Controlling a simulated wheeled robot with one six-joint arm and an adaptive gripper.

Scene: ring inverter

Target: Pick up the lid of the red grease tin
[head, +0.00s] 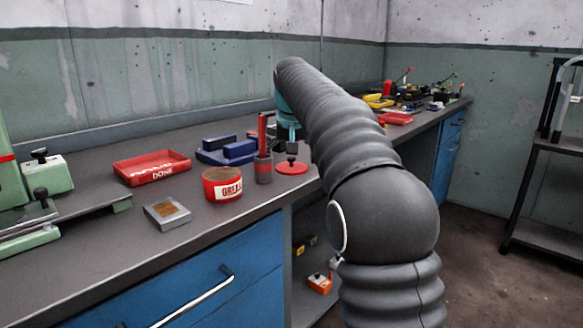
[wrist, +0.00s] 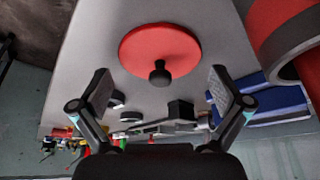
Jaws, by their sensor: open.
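The lid is a flat red disc (head: 292,169) with a black knob, lying on the bench right of the grease tin. In the wrist view the lid (wrist: 160,45) is ahead of my gripper (wrist: 161,88), its knob (wrist: 160,75) between the two spread fingers and apart from both. My gripper is open and empty; in the head view it is at the lid, partly hidden by my arm. The red grease tin (head: 222,187) stands uncovered, with brown contents showing.
A grey-and-red cup (head: 263,170) stands between tin and lid, close beside my gripper; it looms in the wrist view (wrist: 292,40). Blue blocks (head: 228,151), a red DONE tray (head: 152,167) and a small metal plate (head: 167,213) lie leftward. The bench front edge is near the lid.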

